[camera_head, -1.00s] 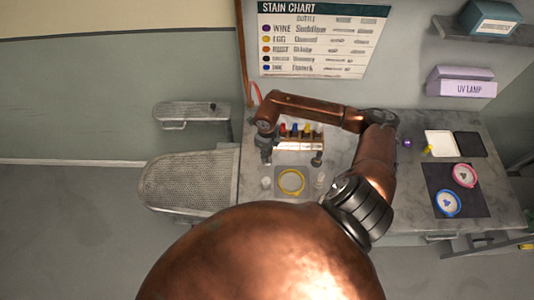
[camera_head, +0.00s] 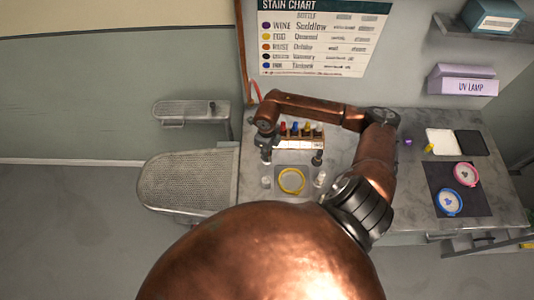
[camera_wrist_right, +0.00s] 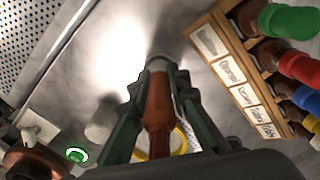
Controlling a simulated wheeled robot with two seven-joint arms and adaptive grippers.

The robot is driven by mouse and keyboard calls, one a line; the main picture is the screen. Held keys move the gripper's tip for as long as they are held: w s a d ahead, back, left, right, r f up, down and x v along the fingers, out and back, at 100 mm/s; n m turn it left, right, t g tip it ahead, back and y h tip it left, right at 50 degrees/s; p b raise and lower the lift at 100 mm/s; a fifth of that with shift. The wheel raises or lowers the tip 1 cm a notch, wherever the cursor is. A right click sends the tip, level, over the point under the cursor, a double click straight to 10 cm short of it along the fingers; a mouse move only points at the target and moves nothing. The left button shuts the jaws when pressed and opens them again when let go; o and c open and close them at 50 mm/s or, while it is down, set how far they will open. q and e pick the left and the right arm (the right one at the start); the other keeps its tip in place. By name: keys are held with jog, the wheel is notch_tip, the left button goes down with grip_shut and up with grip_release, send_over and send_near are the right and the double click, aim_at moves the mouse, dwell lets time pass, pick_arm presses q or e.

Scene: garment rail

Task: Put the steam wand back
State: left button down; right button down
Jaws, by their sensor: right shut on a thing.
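My right gripper (camera_head: 266,156) points down over the counter, left of the bottle rack. In the right wrist view its two fingers (camera_wrist_right: 155,100) are shut on a slim copper-brown piece with a grey collar, which looks like the steam wand (camera_wrist_right: 158,98). The wand's far end lies against a bright patch of counter; whether it touches anything there I cannot tell. In the head view the wand is too small and dark to make out. A red hose (camera_head: 256,90) shows at the wall behind my arm. No holder for the wand can be made out. My left gripper is not in view.
A wooden rack (camera_head: 298,144) of color-capped bottles stands close to the right gripper. A yellow ring (camera_head: 291,181) lies on the counter in front. A mesh ironing board (camera_head: 188,181) is at left. A dark mat (camera_head: 463,205) with pink and blue round items is at right.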

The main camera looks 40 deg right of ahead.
jog(key=c, duration=1.7)
grip_release()
jog(key=shift+c, duration=0.2)
jog(key=shift+o, duration=0.6)
jog(key=shift+o, duration=0.9)
jog(key=shift+r, duration=0.1)
jog(key=shift+r+p, duration=2)
jog(key=shift+r, duration=1.7)
